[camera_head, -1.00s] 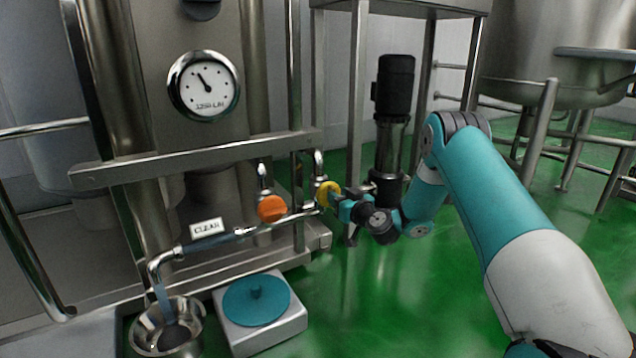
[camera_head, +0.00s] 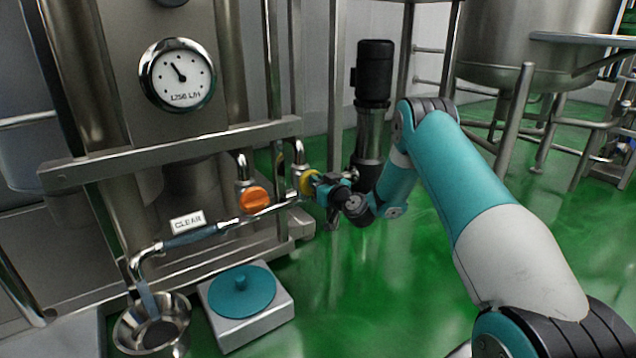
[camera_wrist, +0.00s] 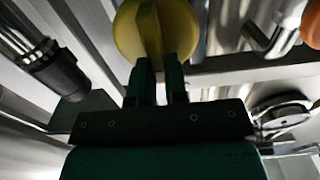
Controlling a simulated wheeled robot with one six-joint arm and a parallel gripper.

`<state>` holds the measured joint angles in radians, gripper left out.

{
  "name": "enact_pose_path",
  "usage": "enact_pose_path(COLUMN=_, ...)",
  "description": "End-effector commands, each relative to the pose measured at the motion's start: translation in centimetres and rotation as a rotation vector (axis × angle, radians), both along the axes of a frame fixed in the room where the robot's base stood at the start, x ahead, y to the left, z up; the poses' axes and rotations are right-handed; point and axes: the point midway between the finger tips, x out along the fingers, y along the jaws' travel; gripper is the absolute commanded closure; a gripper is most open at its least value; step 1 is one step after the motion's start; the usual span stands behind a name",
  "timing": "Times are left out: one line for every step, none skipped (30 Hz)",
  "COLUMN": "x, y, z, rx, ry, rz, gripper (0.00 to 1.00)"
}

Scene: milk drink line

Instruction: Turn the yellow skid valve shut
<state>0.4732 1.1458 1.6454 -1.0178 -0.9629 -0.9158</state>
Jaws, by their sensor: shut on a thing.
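The yellow skid valve (camera_head: 309,181) is a round knob on the pipe to the right of the orange valve. In the wrist view the yellow knob (camera_wrist: 180,28) fills the top middle, with a raised grip bar across its face. My gripper (camera_wrist: 160,62) is shut on that bar, one dark finger on each side. In the head view my gripper (camera_head: 320,182) reaches the yellow valve from the right, and its fingertips are partly hidden. The bar looks nearly upright in the wrist view. I cannot tell how the bar stands to the pipe.
An orange valve (camera_head: 255,200) sits close on the left, above the CLEAR label (camera_head: 187,221). Liquid runs from the spout into a steel bowl (camera_head: 152,326) beside a teal-topped box (camera_head: 243,291). A dark pump (camera_head: 374,75) stands behind my wrist. A dial gauge (camera_head: 177,74) is above.

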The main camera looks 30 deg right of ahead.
Motion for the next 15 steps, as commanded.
enact_pose_path(x=-0.02, y=-0.02, z=0.05, rx=0.012, ry=0.000, rz=0.000, gripper=1.00)
enact_pose_path(x=-0.02, y=-0.04, z=0.06, rx=0.020, ry=0.001, rz=0.000, gripper=1.00)
enact_pose_path(x=-0.03, y=-0.08, z=0.07, rx=0.033, ry=0.001, rz=0.000, gripper=1.00)
enact_pose_path(x=-0.03, y=-0.11, z=0.08, rx=0.045, ry=0.002, rz=0.000, gripper=1.00)
enact_pose_path(x=-0.03, y=-0.14, z=0.09, rx=0.059, ry=0.002, rz=0.000, gripper=1.00)
enact_pose_path(x=-0.03, y=-0.18, z=0.09, rx=0.079, ry=0.003, rz=0.000, gripper=1.00)
enact_pose_path(x=-0.04, y=-0.22, z=0.09, rx=0.098, ry=0.004, rz=0.000, gripper=1.00)
enact_pose_path(x=-0.04, y=-0.26, z=0.10, rx=0.117, ry=0.005, rz=0.000, gripper=1.00)
enact_pose_path(x=-0.05, y=-0.32, z=0.11, rx=0.145, ry=0.006, rz=0.000, gripper=1.00)
enact_pose_path(x=-0.05, y=-0.36, z=0.12, rx=0.169, ry=0.007, rz=0.000, gripper=1.00)
enact_pose_path(x=-0.05, y=-0.41, z=0.13, rx=0.193, ry=0.008, rz=0.000, gripper=1.00)
enact_pose_path(x=-0.04, y=-0.48, z=0.14, rx=0.227, ry=0.009, rz=0.000, gripper=1.00)
enact_pose_path(x=-0.04, y=-0.53, z=0.13, rx=0.253, ry=0.010, rz=0.000, gripper=1.00)
enact_pose_path(x=-0.04, y=-0.59, z=0.11, rx=0.281, ry=0.011, rz=0.000, gripper=1.00)
enact_pose_path(x=-0.05, y=-0.66, z=0.08, rx=0.318, ry=0.012, rz=-0.001, gripper=1.00)
